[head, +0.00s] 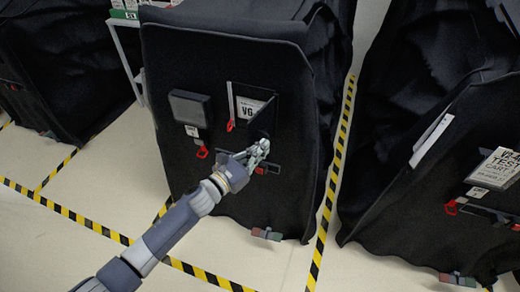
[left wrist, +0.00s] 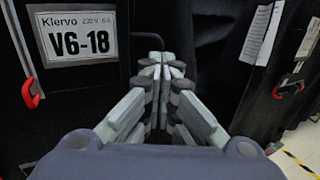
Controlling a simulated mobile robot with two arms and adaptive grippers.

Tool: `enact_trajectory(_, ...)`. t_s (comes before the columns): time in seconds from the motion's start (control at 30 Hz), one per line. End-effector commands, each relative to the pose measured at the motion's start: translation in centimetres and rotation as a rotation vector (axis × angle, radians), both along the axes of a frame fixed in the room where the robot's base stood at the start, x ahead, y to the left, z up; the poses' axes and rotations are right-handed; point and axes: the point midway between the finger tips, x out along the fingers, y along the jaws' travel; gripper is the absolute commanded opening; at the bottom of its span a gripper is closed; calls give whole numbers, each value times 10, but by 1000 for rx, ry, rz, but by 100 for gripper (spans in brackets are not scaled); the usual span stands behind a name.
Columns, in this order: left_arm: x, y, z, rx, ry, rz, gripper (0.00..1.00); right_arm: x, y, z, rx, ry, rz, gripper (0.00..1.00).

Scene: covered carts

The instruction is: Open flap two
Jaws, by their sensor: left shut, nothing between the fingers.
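The middle covered cart (head: 235,60) has a black front with a closed dark grey flap (head: 188,108) on its left. Right of it is an opening with a white label (head: 249,107); the label reads V6-18 in the left wrist view (left wrist: 80,42). I cannot read which flap is number two. My left gripper (head: 264,146) is shut and empty, just below this panel; its fingers (left wrist: 162,75) meet in the left wrist view. Whether it touches the panel is unclear.
Red pull tags (head: 202,152) hang on the cart front, one beside the label (head: 230,125). Another covered cart (head: 435,130) with a label (head: 495,168) stands right, a third (head: 60,70) left. Yellow-black tape (head: 328,200) marks the pale floor, which is clear in front.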

Motion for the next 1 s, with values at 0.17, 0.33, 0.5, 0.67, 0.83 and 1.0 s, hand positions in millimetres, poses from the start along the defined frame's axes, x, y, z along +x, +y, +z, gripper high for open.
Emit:
enact_trajectory(0.17, -6, -18, -5, -11, 3, 99, 0, 0, -3, -17, -3, -1, 1, 40)
enact_trajectory(0.33, -7, -32, -6, -9, 2, 226, 0, 0, -5, -36, -5, 0, 2, 40)
enact_trajectory(0.5, -7, -44, -4, -6, 2, 322, 0, 0, -6, -51, -7, -1, 1, 40)
enact_trajectory(0.67, -5, -55, 0, -2, -1, 334, 0, 0, -7, -51, -7, -1, 1, 40)
enact_trajectory(0.83, -5, -56, 1, -2, 0, 334, 0, 0, -7, -50, -8, -1, 0, 40)
enact_trajectory(1.0, -5, -56, 0, -2, 0, 333, 0, 0, -7, -50, -7, -1, 0, 40)
